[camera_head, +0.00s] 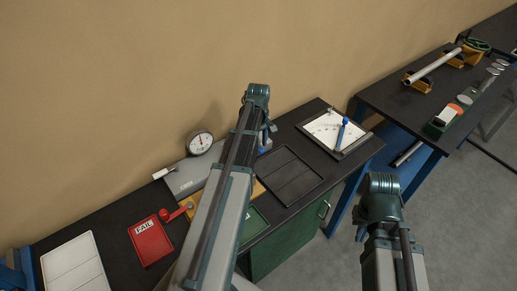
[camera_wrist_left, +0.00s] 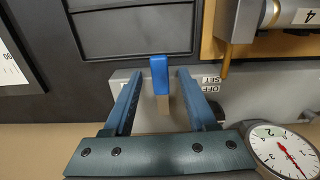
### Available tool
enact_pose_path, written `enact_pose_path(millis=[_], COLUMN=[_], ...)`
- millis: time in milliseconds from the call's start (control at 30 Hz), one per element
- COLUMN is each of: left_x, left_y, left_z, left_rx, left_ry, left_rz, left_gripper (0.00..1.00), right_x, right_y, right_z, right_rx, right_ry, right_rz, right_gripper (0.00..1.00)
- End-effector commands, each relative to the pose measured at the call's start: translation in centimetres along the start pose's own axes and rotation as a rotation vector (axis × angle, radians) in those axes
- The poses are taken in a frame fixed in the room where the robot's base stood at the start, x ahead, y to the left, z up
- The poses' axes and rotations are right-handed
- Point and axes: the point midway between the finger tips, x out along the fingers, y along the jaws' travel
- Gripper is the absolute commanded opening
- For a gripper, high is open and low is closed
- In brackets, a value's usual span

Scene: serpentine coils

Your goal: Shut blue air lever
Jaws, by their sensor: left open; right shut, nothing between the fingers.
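The blue lever (camera_wrist_left: 160,75) shows in the left wrist view as an upright blue handle with a brownish lower part, on a grey panel (camera_wrist_left: 240,95) with SET and OFF labels beside it. My left gripper (camera_wrist_left: 160,92) is open, with one finger on each side of the lever. Gaps show between the lever and both fingers. In the head view my left arm hides most of the lever area. My right gripper (camera_head: 362,230) is at the lower right in the head view, over the floor side and away from the panel; its fingers are hardly visible.
A dial gauge (camera_head: 200,141) stands behind the grey panel. A red FAIL tray (camera_head: 151,243) and a white tray (camera_head: 74,268) lie left; a black tray (camera_head: 287,177) and a white board (camera_head: 325,126) lie right. A second bench (camera_head: 392,97) stands farther right.

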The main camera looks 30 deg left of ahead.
Motion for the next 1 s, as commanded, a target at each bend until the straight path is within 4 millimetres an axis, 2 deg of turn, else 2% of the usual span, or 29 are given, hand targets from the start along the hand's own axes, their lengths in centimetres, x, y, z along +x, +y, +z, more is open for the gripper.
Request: enact_pose_path(millis=[233, 267, 567, 1000], left_x=[0.03, 0.03, 0.04, 0.04], left_y=[0.0, 0.0, 0.0, -0.01], left_z=[0.0, 0.0, 0.0, 0.0], left_rx=[0.0, 0.0, 0.0, 0.0], left_ry=[0.0, 0.0, 0.0, 0.0], left_rz=[0.0, 0.0, 0.0, 0.0], left_gripper=[0.57, 0.54, 0.0, 0.0], right_x=[0.03, 0.03, 0.04, 0.04], right_y=[-0.01, -0.01, -0.01, -0.01], right_z=[0.0, 0.0, 0.0, 0.0], right_rx=[0.0, 0.0, 0.0, 0.0], right_ry=[0.0, 0.0, 0.0, 0.0], right_rz=[0.0, 0.0, 0.0, 0.0], right_gripper=[0.0, 0.0, 0.0, 0.0])
